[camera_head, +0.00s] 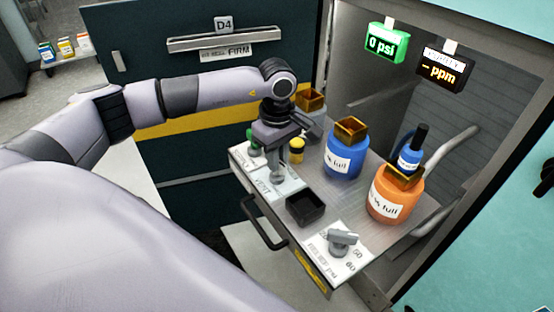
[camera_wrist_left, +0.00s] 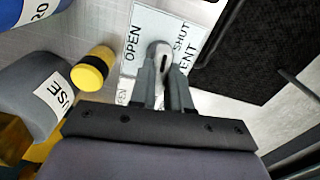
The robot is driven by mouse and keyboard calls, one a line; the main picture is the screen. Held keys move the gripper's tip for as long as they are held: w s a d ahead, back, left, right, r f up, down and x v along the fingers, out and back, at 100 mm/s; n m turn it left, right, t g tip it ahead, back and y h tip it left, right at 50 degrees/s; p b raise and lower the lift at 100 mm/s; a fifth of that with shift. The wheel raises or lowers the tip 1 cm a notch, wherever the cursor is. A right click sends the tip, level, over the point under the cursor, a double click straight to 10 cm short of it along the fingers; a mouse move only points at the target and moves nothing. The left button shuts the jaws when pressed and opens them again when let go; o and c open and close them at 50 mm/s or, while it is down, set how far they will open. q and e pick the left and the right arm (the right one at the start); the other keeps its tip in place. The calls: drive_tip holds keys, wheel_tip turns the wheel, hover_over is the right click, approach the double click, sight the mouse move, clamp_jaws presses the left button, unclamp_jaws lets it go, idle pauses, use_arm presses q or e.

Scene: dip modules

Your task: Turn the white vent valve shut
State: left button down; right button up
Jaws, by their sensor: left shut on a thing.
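The vent valve's pale handle (camera_wrist_left: 163,52) sits on a white plate (camera_wrist_left: 142,25) with OPEN printed on the left and SHUT on the right in the left wrist view. My left gripper (camera_head: 277,178) points down onto this plate at the drawer's front left. In the left wrist view its fingers (camera_wrist_left: 164,88) are closed around the handle. The handle's tip lies between the two words; its exact angle is partly hidden by the fingers. In the head view the gripper covers most of the valve. My right gripper is not in view.
A green valve (camera_head: 253,150) and a yellow-capped item (camera_head: 296,150) stand close to the gripper. A black tray (camera_head: 306,208) and a grey knob (camera_head: 343,242) lie to the right. Blue (camera_head: 343,160) and orange (camera_head: 396,195) bottles stand behind. Displays read 0 psi (camera_head: 387,43) and – ppm (camera_head: 441,70).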

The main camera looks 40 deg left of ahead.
use_arm(q)
drive_tip(key=shift+m, duration=0.9)
drive_tip(key=c, duration=1.1)
unclamp_jaws()
wheel_tip(320, 180, up, 7)
drive_tip(key=shift+r, duration=0.1)
